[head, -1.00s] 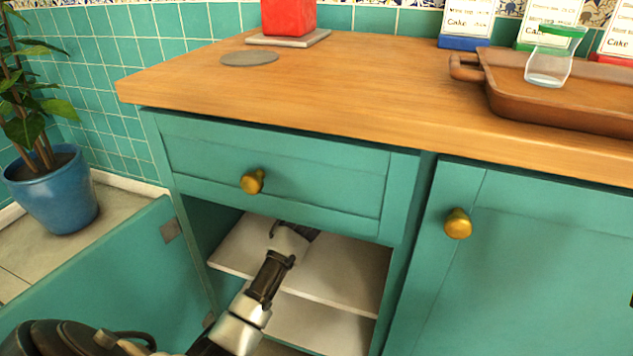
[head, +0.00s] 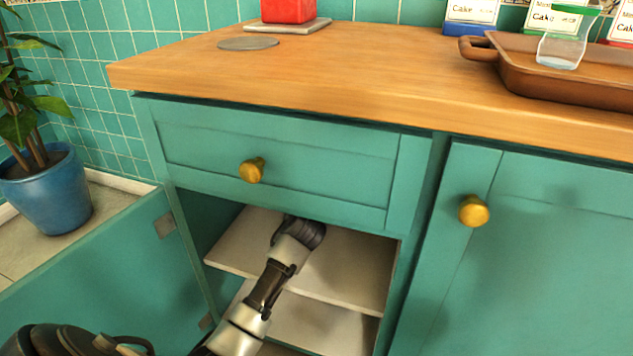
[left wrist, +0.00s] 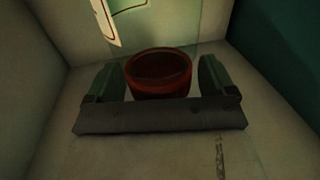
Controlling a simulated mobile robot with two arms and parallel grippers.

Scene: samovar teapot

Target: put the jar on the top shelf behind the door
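The cupboard under the drawer stands open, and its upper white shelf (head: 345,271) shows in the head view. My left arm reaches into this upper space. Its gripper is hidden behind the drawer front there. In the dim left wrist view, my left gripper (left wrist: 160,80) has one green finger on each side of a round red-brown jar (left wrist: 158,76). The fingers lie close to its sides; I cannot tell whether they press on it. The jar's lower part is hidden behind the dark gripper bar. The cupboard door (head: 95,290) is swung open to the left. My right gripper is not in view.
A drawer with a brass knob (head: 252,170) is shut just above the opening. A second shelf (head: 310,325) lies below. A closed door (head: 540,260) is on the right. On the counter stand a brown tray (head: 500,75) with a green-lidded glass jar (head: 562,48) and a red canister (head: 288,10).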

